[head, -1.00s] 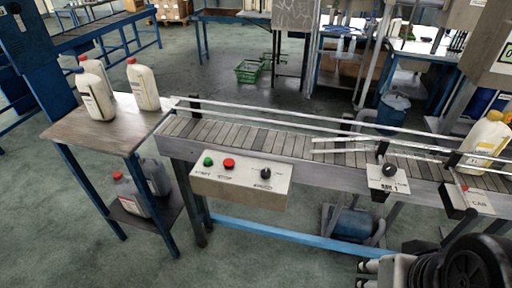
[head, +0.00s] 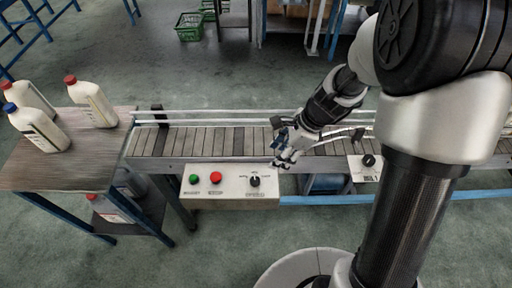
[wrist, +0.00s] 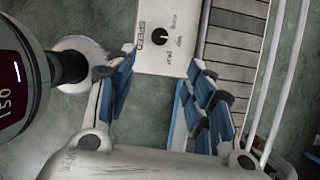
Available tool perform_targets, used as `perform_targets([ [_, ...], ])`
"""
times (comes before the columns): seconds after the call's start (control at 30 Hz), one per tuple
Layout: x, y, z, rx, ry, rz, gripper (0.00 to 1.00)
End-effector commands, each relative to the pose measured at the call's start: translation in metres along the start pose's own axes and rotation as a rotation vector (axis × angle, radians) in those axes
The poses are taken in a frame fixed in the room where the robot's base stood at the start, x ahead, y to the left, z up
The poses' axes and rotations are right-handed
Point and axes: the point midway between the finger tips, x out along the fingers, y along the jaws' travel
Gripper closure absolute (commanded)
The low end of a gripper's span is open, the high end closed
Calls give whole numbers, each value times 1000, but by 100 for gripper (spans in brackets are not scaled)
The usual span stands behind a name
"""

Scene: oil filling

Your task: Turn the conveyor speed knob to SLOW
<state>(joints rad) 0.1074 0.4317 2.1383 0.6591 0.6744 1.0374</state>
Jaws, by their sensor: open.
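The black conveyor speed knob (head: 255,181) sits at the right end of a pale control box on the conveyor's front side. In the wrist view the knob (wrist: 159,37) shows beyond my fingertips, beside the word SPEED; its other labels are too small to read surely. My gripper (head: 286,160) is above and slightly right of the knob in the head view, apart from it. In the wrist view my gripper (wrist: 166,75) has its blue-padded fingers spread wide with nothing between them.
The control box (head: 232,200) also carries a green button (head: 193,179) and a red button (head: 215,177). The slatted conveyor (head: 205,142) with guide rails runs behind it. A second knob box (head: 364,170) is to the right. Bottles stand on a side table (head: 60,178) at left.

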Motion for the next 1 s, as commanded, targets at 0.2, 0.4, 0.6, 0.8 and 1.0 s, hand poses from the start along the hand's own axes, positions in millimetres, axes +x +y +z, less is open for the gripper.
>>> perform_targets([
  [0.2, 31, 1, -1, 9, -1, 7, 52],
  [0.4, 76, 2, -2, 6, -1, 7, 52],
  [0.6, 120, 2, -2, 6, 0, 6, 52],
  [0.8, 155, 2, -2, 6, 0, 5, 52],
  [1.0, 172, 1, -1, 6, 0, 2, 52],
])
